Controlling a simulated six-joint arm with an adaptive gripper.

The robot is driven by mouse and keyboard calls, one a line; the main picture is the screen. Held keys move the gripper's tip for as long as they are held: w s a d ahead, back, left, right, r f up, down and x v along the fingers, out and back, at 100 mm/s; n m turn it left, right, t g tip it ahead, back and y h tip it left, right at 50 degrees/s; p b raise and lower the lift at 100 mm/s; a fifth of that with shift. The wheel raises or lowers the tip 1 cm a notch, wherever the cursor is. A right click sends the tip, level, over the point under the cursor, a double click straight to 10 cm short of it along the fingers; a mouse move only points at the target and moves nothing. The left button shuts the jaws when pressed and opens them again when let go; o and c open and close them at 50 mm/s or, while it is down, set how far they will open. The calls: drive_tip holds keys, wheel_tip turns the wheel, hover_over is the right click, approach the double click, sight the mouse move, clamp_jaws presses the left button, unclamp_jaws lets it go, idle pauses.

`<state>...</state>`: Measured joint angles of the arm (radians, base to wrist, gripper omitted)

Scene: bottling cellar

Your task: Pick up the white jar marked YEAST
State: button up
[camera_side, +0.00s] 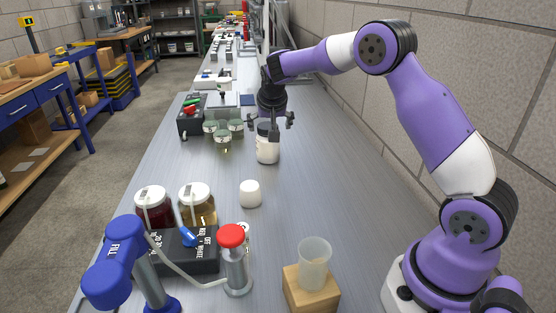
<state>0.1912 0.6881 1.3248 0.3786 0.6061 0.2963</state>
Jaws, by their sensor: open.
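A white jar (267,152) with a dark band near its top stands upright on the grey bench, right of the clear glasses. Any lettering on it is too small to read, so I cannot confirm the YEAST mark. My gripper (273,122) is open and points down directly over this jar. Its fingers are spread at the jar's top and hide part of it. I cannot tell whether they touch the jar. A smaller, plain white rounded pot (250,193) stands nearer the camera, clear of my gripper.
Several clear glasses (222,131) and a dark box with buttons (190,115) stand left of the jar. Nearer are two lidded jars (197,204), a red-topped cylinder (233,262), a blue FILL device (112,263) and a beaker (314,262) on a wooden block. The bench right of the jar is clear.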

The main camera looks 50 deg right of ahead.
sight(268, 143)
drive_tip(key=x, duration=0.7)
drive_tip(key=shift+a+f, duration=0.1)
drive_tip(key=shift+a, duration=0.15)
drive_tip(key=c, duration=1.2)
